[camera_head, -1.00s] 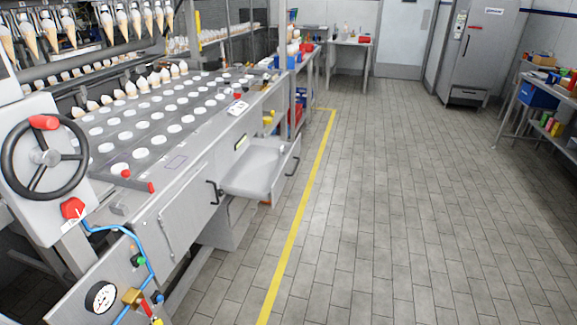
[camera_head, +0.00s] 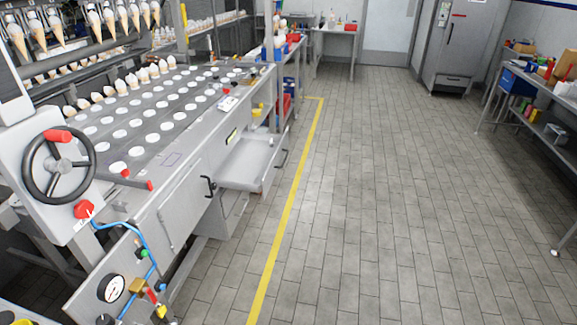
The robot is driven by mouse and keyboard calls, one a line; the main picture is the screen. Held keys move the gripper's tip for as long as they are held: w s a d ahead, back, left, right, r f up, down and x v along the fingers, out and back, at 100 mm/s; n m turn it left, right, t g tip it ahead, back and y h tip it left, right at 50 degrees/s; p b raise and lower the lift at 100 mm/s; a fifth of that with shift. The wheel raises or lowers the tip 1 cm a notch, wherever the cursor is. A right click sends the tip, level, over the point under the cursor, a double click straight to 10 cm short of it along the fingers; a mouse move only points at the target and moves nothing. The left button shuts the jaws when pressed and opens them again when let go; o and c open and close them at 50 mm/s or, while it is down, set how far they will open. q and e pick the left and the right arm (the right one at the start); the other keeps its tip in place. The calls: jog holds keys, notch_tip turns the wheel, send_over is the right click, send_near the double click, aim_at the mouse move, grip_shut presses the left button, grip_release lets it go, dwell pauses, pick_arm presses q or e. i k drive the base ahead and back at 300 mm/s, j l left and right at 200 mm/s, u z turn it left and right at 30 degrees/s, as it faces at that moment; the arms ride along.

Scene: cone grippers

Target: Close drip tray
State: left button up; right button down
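The drip tray (camera_head: 252,160) is a shallow grey metal drawer on the side of the ice cream cone machine (camera_head: 165,160). It is pulled out over the floor, and its inside shows from above. A dark handle (camera_head: 281,158) is on its outer front. Another dark handle (camera_head: 209,187) is on the machine's side panel, left of the tray. Neither of my grippers is in view.
A black handwheel (camera_head: 58,167) and a pressure gauge (camera_head: 111,288) are at the machine's near end. A yellow floor line (camera_head: 284,215) runs beside the machine. The tiled floor (camera_head: 390,210) right of it is clear. A side table (camera_head: 545,95) with boxes stands at the right.

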aim_at(251, 163)
jog(key=i+l, duration=0.1)
jog(key=i, duration=0.45)
jog(key=i+l, duration=0.15)
jog(key=i, duration=0.35)
jog(key=i+l, duration=0.1)
jog(key=i, duration=0.45)
jog(key=i+l+u, duration=0.1)
jog(key=i, duration=0.4)
